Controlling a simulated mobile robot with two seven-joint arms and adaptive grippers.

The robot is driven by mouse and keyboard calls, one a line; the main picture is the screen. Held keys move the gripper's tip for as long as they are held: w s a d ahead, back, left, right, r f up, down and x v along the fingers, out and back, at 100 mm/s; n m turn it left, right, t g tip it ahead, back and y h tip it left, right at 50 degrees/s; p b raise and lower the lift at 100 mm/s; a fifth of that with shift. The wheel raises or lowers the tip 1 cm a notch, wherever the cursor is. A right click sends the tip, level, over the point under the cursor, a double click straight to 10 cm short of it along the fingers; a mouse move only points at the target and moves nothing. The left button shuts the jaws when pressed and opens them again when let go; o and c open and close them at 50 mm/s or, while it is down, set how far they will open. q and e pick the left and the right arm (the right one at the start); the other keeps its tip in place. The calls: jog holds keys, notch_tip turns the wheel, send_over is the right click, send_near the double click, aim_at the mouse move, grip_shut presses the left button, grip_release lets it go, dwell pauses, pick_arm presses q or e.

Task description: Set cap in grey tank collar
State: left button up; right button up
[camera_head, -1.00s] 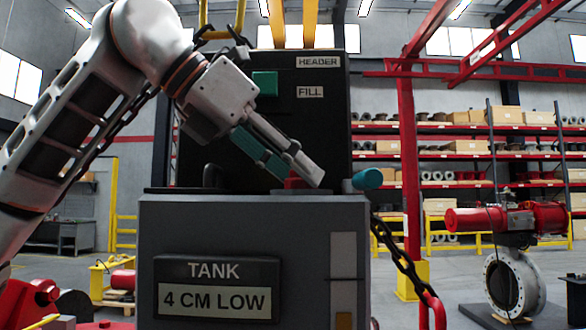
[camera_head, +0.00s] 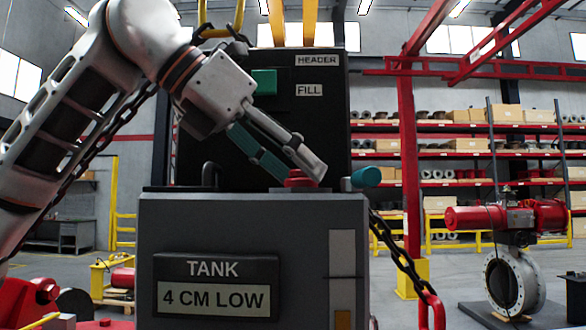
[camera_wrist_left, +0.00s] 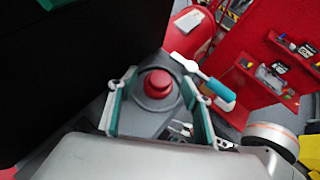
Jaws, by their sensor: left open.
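The red cap (camera_head: 299,180) is on top of the grey tank (camera_head: 200,225), near its right rear part. In the left wrist view the round red cap (camera_wrist_left: 158,84) sits upright over a grey collar plate (camera_wrist_left: 150,118). The collar's opening is hidden under the cap, so I cannot tell how deep it sits. My left gripper (camera_head: 304,170) reaches down from the upper left to the cap. In the wrist view my left gripper (camera_wrist_left: 159,78) is open, with a teal-padded finger on each side of the cap and visible gaps. My right gripper is not in view.
A black panel (camera_head: 320,130) labelled HEADER and FILL rises behind the tank. A teal handle (camera_head: 366,177) sticks out at the tank's right. A chain (camera_head: 402,260) hangs at the right side. A red valve actuator (camera_head: 508,217) stands farther right on the floor.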

pick_arm(q)
jog(key=v, duration=1.1)
jog(key=shift+s+a, duration=0.2)
jog(key=shift+a, duration=0.05)
